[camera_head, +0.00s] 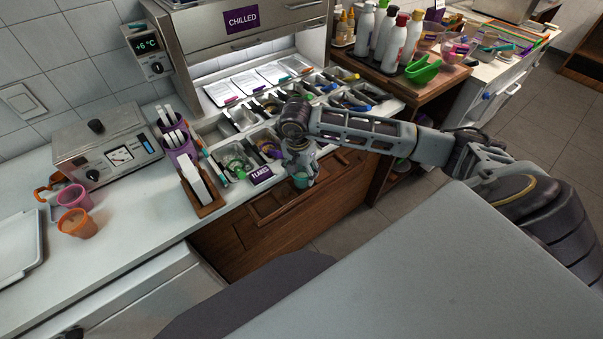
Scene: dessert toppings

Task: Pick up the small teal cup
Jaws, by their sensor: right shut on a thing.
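The small teal cup (301,180) shows at the front edge of the counter, just below the topping trays. My right gripper (300,170) reaches down over it from above and is shut on it. The gripper's fingers hide much of the cup's upper part. I cannot tell whether the cup touches the surface beneath it. My left gripper is not in view.
A purple FLAKES label (261,175) stands left of the gripper, by the topping trays (232,160). A pink cup (74,197) and an orange cup (77,224) stand at the left. Bottles (388,45) and a green scoop (423,70) occupy the right counter.

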